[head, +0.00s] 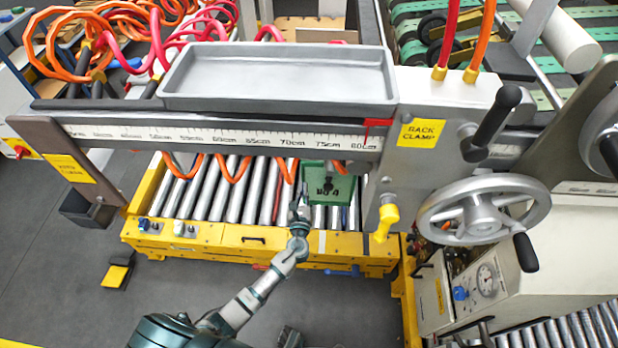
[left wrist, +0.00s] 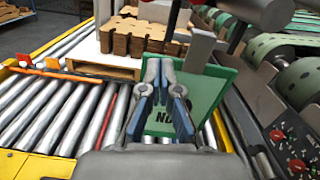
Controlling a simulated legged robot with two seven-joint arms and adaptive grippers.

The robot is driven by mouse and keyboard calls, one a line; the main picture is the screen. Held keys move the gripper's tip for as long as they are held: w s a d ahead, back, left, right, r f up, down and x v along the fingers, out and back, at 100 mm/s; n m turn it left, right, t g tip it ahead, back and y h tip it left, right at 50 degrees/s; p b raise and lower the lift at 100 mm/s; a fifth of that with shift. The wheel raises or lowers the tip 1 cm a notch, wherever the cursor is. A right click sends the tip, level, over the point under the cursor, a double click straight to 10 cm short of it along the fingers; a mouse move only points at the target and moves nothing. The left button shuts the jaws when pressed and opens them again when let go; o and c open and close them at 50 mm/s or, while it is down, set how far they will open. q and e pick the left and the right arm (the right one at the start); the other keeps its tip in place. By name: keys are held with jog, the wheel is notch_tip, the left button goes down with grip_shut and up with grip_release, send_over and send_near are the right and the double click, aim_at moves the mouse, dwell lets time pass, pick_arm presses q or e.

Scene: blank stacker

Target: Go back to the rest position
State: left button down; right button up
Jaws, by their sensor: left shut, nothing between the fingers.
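My left gripper (head: 299,208) is over the front part of the roller conveyor, at the left edge of a green panel (head: 340,190) with dark lettering. In the left wrist view the left gripper (left wrist: 159,66) points forward with its fingertips close together and nothing between them. The same green panel (left wrist: 218,88) stands just behind and to the right of the fingers there. I cannot tell whether they touch it. My right gripper does not show clearly in either view.
A yellow-framed roller conveyor (head: 215,236) lies under a scale beam with a grey tray (head: 275,75). A handwheel (head: 483,213) and a yellow knob (head: 386,217) stand to the right. Stacked brown blanks (left wrist: 135,38) are behind the rollers.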

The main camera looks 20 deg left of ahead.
pick_arm(q)
jog(key=s+a+f+n+g+h+p, duration=0.15)
jog(key=s+f+n+g, duration=0.35)
jog(key=s+f+n, duration=0.5)
jog(key=s+a+f+n+g, duration=0.2)
jog(key=s+f+n+g, duration=0.25)
jog(key=s+f, duration=0.65)
jog(key=s+d+f+n+g+h, duration=0.2)
jog(key=s+f+n+g, duration=0.1)
jog(key=s+f+n, duration=0.4)
jog(key=s+d+f+n+g+h, duration=0.2)
jog(key=s+f+n, duration=0.5)
jog(key=s, duration=0.6)
jog(key=shift+f+g, duration=0.75)
jog(key=shift+f, duration=0.1)
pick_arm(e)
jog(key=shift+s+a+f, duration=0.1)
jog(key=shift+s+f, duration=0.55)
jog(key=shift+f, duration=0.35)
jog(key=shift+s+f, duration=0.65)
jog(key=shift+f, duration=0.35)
pick_arm(q)
jog(key=shift+d, duration=0.15)
jog(key=shift+d+r, duration=0.1)
jog(key=shift+d, duration=0.25)
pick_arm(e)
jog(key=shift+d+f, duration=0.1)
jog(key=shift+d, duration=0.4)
